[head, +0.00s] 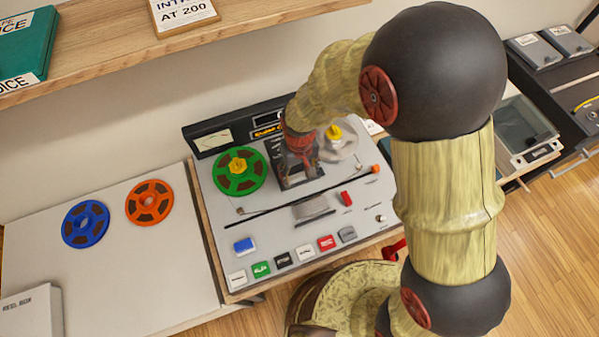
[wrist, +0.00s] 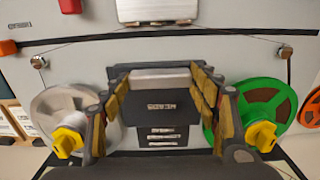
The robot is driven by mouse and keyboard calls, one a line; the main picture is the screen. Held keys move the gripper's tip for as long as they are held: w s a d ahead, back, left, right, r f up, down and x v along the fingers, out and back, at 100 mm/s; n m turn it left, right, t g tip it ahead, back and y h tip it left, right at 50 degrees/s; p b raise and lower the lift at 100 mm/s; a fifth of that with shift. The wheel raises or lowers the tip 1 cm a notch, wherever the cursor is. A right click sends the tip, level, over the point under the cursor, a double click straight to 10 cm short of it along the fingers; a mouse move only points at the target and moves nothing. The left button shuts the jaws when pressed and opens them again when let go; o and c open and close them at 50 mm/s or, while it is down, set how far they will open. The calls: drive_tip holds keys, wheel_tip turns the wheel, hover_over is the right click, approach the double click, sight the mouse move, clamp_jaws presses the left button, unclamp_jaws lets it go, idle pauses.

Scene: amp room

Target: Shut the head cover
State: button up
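A dark head cover (wrist: 160,108) with upside-down lettering that reads HEADS lies between the two reels in the wrist view. It has a pale grey strip along one edge, and I cannot tell how far it is raised. My gripper (wrist: 157,82) is open, with one finger on each side of the cover; contact cannot be made out. In the head view my gripper (head: 297,172) points down over the tape deck (head: 265,212), behind the tape line, and hides most of the cover.
A green reel (head: 239,171) and a clear reel (head: 338,141), both with yellow hubs, flank my gripper. A silver plate (head: 313,208) and several buttons lie at the deck's front. Blue (head: 86,223) and orange (head: 149,202) reels lie on the left table. A wooden shelf (head: 110,45) hangs behind.

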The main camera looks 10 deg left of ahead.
drive_tip(key=c, duration=1.1)
drive_tip(key=s+d, duration=0.1)
drive_tip(key=s, duration=0.2)
drive_tip(key=s+d+p, duration=0.1)
drive_tip(key=s+d, duration=0.1)
drive_tip(key=s, duration=0.1)
drive_tip(key=s+d+p, duration=0.1)
drive_tip(key=s+d, duration=0.1)
drive_tip(key=s, duration=0.1)
drive_tip(key=shift+s+d, duration=0.1)
drive_tip(key=shift+s, duration=0.1)
drive_tip(key=shift+s+d, duration=0.15)
drive_tip(key=shift+s, duration=0.15)
drive_tip(key=o, duration=1.7)
drive_tip(key=shift+r, duration=0.1)
drive_tip(key=shift+w+r, duration=0.1)
drive_tip(key=shift+r, duration=0.2)
wheel_tip(320, 180, up, 11)
drive_tip(key=shift+r, duration=0.1)
